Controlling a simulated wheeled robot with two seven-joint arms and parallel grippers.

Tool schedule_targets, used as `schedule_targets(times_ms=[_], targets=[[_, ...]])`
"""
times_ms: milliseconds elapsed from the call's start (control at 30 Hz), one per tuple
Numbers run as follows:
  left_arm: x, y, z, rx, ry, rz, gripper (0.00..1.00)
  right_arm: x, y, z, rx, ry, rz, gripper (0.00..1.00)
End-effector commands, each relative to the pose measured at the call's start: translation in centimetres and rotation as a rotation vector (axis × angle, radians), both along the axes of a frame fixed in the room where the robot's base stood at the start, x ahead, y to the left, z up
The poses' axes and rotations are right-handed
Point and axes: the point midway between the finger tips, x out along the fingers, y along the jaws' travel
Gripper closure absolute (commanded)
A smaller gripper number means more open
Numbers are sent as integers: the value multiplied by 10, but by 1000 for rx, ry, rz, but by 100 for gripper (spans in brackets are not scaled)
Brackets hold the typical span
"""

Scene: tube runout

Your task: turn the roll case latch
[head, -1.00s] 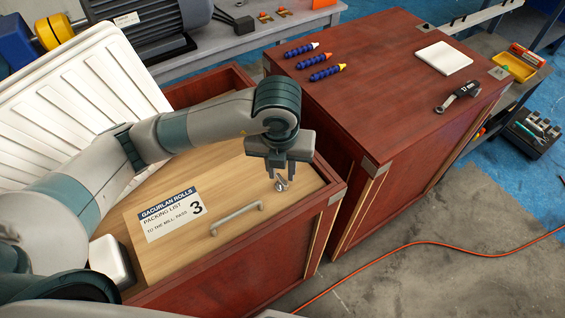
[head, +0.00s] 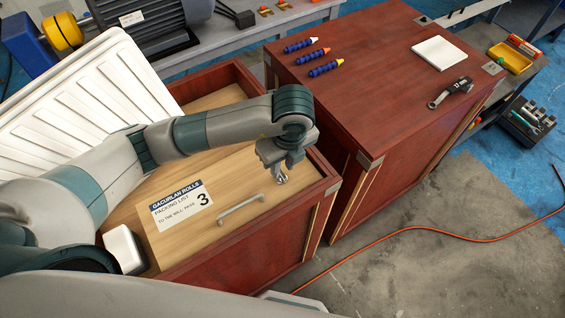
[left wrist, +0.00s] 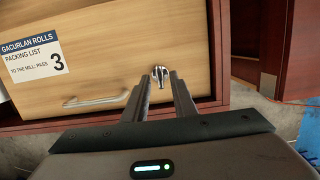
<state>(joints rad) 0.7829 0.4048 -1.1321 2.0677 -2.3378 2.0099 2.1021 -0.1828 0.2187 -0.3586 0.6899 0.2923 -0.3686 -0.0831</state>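The roll case latch (head: 281,179) is a small shiny metal piece on the wooden lid (head: 235,165) of the red-brown case, near the lid's right end. My left gripper (head: 279,172) points down right at the latch and partly hides it in the head view. In the left wrist view, the latch (left wrist: 159,76) lies between the tips of my two fingers (left wrist: 162,78). A gap shows between the fingers, so the gripper looks open; contact with the latch cannot be told. My right gripper is not in view.
A bar handle (head: 242,209) and a packing list label (head: 181,206) are on the lid. A ribbed white panel (head: 85,110) leans at the left. A second red-brown case (head: 385,60) stands close by on the right, holding blue tubes, a white pad and a wrench-like tool.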

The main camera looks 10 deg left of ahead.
Motion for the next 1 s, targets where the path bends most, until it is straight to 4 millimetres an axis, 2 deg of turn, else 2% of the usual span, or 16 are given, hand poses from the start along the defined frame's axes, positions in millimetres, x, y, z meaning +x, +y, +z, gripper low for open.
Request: schedule_targets(times_ms=[400,733,767,800,867,1000], targets=[[0,0,-19,0,0,-1,75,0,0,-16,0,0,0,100],[0,0,-19,0,0,-1,75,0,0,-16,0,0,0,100],[0,0,-19,0,0,-1,78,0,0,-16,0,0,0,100],[0,0,-19,0,0,-1,87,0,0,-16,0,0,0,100],[0,0,-19,0,0,-1,100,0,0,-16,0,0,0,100],[0,0,-19,0,0,-1,100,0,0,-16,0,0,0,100]])
